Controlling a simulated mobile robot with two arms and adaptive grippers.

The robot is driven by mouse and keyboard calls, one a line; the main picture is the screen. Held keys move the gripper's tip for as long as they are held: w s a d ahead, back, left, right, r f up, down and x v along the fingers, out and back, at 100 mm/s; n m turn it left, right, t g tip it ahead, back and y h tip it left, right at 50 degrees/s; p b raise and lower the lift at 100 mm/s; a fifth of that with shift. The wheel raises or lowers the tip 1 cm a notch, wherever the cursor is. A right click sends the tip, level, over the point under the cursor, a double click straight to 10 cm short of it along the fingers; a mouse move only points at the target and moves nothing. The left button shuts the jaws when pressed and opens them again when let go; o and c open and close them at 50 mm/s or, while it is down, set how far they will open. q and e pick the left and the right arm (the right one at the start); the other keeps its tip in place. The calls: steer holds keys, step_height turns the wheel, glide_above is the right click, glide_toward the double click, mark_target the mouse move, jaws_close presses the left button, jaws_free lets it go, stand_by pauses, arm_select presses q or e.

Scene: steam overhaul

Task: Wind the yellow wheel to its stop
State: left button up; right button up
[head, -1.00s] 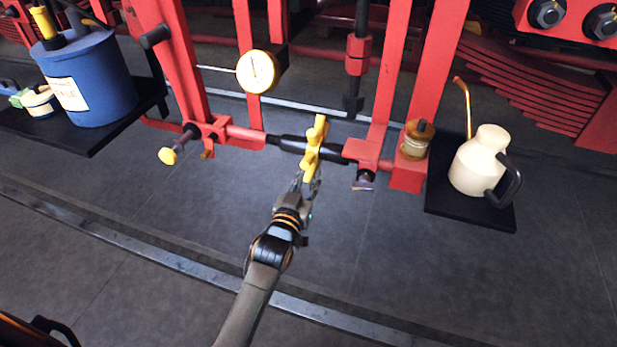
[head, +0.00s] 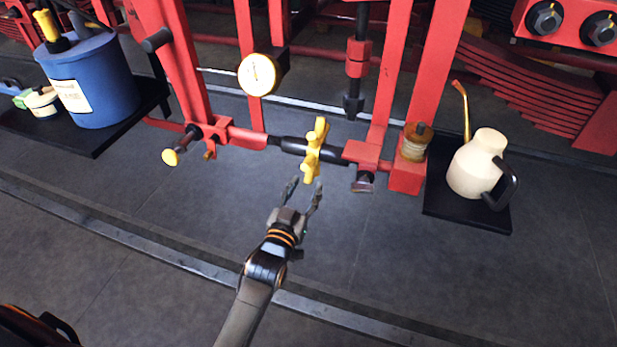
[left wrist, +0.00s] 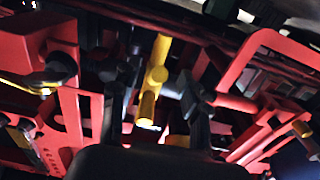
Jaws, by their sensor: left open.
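The yellow wheel (head: 314,152), with bar-like spokes, sits on a black shaft (head: 290,145) between red brackets. One spoke points up and one points down toward my gripper. My left gripper (head: 305,188) is open and empty just below the wheel, its two fingers spread and apart from it. In the left wrist view the wheel (left wrist: 152,90) shows between the two dark fingers (left wrist: 155,115).
A round dial gauge (head: 259,74) hangs above left on the red frame. A yellow-tipped knob (head: 170,157) sticks out at left. A blue can (head: 90,85) and a cream oil can (head: 474,165) stand on side shelves. The floor below is clear.

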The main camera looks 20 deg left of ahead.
mark_target(307, 165)
arm_select(q)
steer(key=shift+s+p, duration=0.3)
steer(key=shift+s, duration=0.8)
step_height(307, 165, up, 7)
steer(key=s+p, duration=0.1)
steer(key=s, duration=0.1)
steer(key=shift+w+f+b, duration=0.2)
steer(key=shift+w+b, duration=0.55)
steer(key=shift+w, duration=2.35)
jaws_close()
